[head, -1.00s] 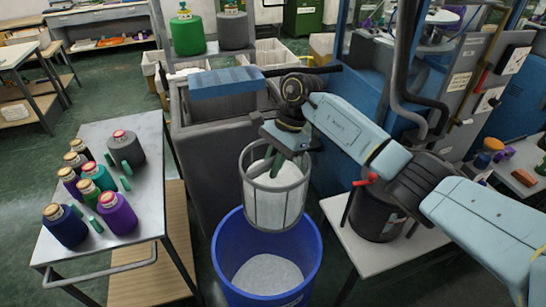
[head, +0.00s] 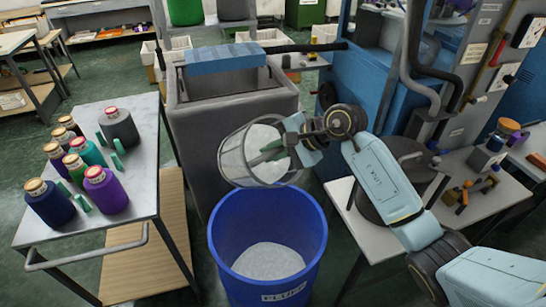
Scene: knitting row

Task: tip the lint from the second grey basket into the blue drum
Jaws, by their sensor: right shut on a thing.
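The grey basket (head: 233,158) is a wire-framed cylinder with pale lint (head: 268,170) inside it. It is in the air above the back rim of the blue drum (head: 226,232), tilted well over on its side. My right gripper (head: 282,150) is shut on the basket at its right side. The blue drum stands on the floor, open at the top, with white lint (head: 268,260) lying inside and a label on its front. Whether any lint is falling from the basket cannot be told. My left gripper is not in view.
A metal cart (head: 135,205) with several yarn cones stands left of the drum. A grey bin-like machine (head: 190,110) stands behind the drum. A white table (head: 345,190) with a dark lidded bucket (head: 375,205) is at the right, close to my right arm.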

